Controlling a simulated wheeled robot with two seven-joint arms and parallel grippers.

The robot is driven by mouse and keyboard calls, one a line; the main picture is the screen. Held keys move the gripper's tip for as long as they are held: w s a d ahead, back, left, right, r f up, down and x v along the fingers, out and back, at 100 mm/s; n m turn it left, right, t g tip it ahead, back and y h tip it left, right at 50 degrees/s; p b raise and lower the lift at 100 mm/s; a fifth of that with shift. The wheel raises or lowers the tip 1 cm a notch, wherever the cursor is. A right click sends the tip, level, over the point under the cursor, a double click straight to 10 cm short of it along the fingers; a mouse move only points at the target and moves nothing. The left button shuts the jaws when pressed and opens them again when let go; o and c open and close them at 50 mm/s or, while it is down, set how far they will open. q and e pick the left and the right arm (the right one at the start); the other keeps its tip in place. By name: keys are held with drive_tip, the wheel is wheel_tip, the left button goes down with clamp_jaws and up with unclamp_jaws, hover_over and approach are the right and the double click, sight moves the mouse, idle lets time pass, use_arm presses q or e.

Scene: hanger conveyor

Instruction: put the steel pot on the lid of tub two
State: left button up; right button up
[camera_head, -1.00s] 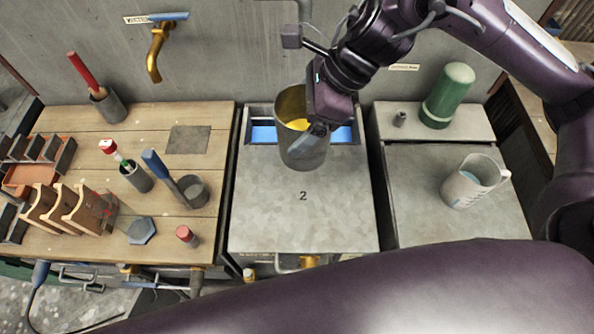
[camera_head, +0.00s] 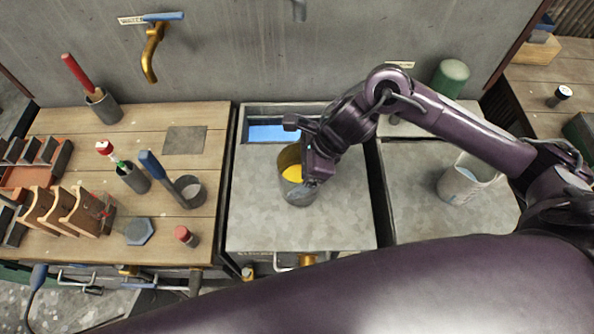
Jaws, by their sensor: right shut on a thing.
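The steel pot (camera_head: 296,190), with yellow contents inside, is upright over the grey lid of tub two (camera_head: 260,215) in the middle. I cannot tell for sure whether its base touches the lid. My right gripper (camera_head: 312,172) is shut on the pot's right side near the rim. The number 2 on the lid is hidden behind the pot. My left gripper is not in view.
An open slot with blue water (camera_head: 268,132) lies behind the lid. The wooden bench (camera_head: 130,180) at left holds tools. The lid's front is clear.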

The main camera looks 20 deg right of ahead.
wheel_tip(320, 180, down, 2)
drive_tip(key=shift+f, duration=0.35)
drive_tip(key=o, duration=1.1)
drive_tip(key=shift+r, duration=0.3)
drive_tip(key=shift+d+r, duration=0.25)
drive_tip(key=b+v, duration=0.2)
drive_tip(key=v, duration=0.7)
drive_tip(key=shift+s+d+r, duration=0.15)
drive_tip(key=shift+d+r, duration=0.05)
drive_tip(key=shift+r, duration=0.1)
drive_tip(key=shift+s+d+r, duration=0.15)
drive_tip(key=shift+d+r, duration=0.1)
drive_tip(key=shift+r, duration=0.4)
